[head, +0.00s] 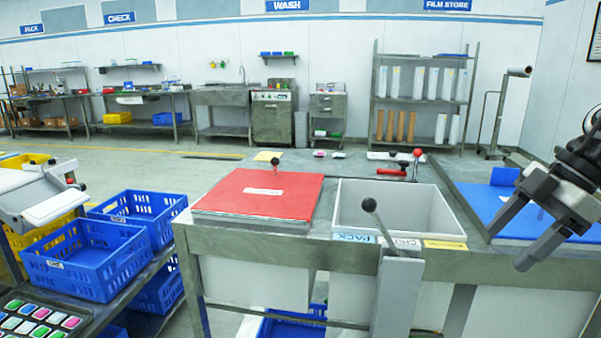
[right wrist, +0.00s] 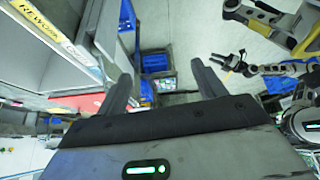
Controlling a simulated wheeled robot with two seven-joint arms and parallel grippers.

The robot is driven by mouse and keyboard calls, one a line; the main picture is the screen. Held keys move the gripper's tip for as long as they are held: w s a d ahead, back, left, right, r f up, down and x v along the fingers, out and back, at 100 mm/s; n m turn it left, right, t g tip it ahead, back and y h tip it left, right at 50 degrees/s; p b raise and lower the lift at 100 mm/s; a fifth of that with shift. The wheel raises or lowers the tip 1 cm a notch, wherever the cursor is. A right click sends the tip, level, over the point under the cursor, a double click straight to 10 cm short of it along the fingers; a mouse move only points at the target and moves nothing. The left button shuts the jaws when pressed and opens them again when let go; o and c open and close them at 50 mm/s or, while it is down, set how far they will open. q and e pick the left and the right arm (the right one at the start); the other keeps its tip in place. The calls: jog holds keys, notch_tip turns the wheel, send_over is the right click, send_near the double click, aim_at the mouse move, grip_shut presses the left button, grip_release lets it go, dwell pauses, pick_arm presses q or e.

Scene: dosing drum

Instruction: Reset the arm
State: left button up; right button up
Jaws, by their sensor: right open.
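My right gripper (head: 509,250) is at the right edge of the head view, above the blue panel at the right of the bench. Its two dark fingers are spread apart with nothing between them. In the right wrist view the same gripper (right wrist: 160,78) shows its fingers wide apart over floor and blue crates. My left gripper (right wrist: 226,62) shows small in the right wrist view, out over the floor; its jaw gap is too small to judge.
The bench holds a red lid (head: 235,192), an open grey bin (head: 415,222) and a blue panel (head: 480,205). A lever with a dark knob (head: 369,204) stands at the bin's front. Blue crates (head: 95,262) sit on the left. Open floor lies behind.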

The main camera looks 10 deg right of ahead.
jog(key=s+a+f+m+t+y, duration=0.15)
jog(key=a+f+m+t, duration=0.35)
jog(key=f, duration=0.7)
jog(key=s+a+f+m+t+y, duration=0.1)
jog(key=s+f+m+t, duration=0.15)
jog(key=f+t, duration=0.65)
jog(key=s+a+f+m+g+h, duration=0.2)
jog(key=s+a+f+m, duration=0.1)
jog(key=a, duration=0.5)
jog(key=s+a+f+m+g+h+p, duration=0.1)
jog(key=s+a+f+m+g+h, duration=0.2)
jog(key=s+a+f, duration=0.3)
jog(key=a+f, duration=0.2)
jog(key=a, duration=0.1)
jog(key=shift+s+f, duration=0.15)
jog(key=shift+s, duration=0.05)
